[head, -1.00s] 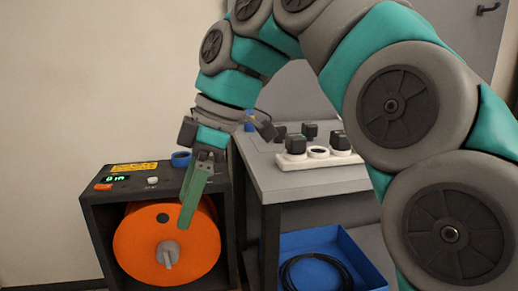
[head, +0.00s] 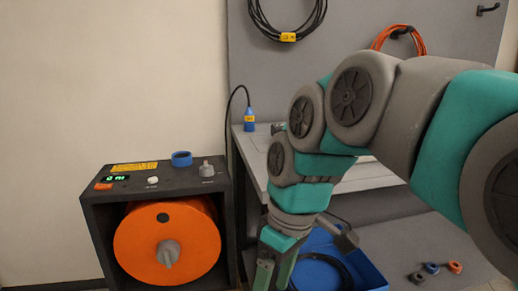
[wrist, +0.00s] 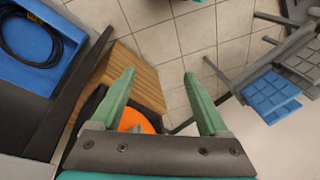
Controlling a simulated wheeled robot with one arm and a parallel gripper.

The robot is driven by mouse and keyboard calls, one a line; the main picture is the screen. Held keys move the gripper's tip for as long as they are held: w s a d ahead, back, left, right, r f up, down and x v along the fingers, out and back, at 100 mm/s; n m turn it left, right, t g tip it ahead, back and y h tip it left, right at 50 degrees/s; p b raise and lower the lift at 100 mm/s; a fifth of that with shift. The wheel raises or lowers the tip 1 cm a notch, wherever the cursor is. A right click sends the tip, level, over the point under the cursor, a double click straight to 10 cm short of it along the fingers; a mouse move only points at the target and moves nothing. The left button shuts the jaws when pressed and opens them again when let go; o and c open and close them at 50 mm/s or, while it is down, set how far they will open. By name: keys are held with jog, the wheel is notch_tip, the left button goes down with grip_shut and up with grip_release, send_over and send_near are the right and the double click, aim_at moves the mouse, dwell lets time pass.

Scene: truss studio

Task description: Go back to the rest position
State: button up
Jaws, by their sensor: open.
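My gripper (head: 275,272) hangs low in the head view, to the right of the black cabinet with the orange drum and in front of the blue bin. Its tips run toward the lower edge of the picture. In the wrist view my gripper (wrist: 160,92) shows two green fingers spread wide apart. It is open with nothing between the fingers. My arm reaches in from the right and covers much of the grey table.
The black cabinet (head: 88,222) holds an orange drum (head: 140,250). The grey table (head: 250,160) stands behind my arm. A blue bin (head: 368,268) with black cable is below. Small rings (head: 432,268) lie at lower right. Cables (head: 318,15) hang on the back panel.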

jog(key=s+d+f+m+g+h, duration=0.1)
jog(key=s+d+f+m+h, duration=0.1)
jog(key=s+d+f+m, duration=0.8)
jog(key=s+d+f, duration=0.3)
jog(key=f, duration=0.2)
jog(key=shift+s+f, duration=0.25)
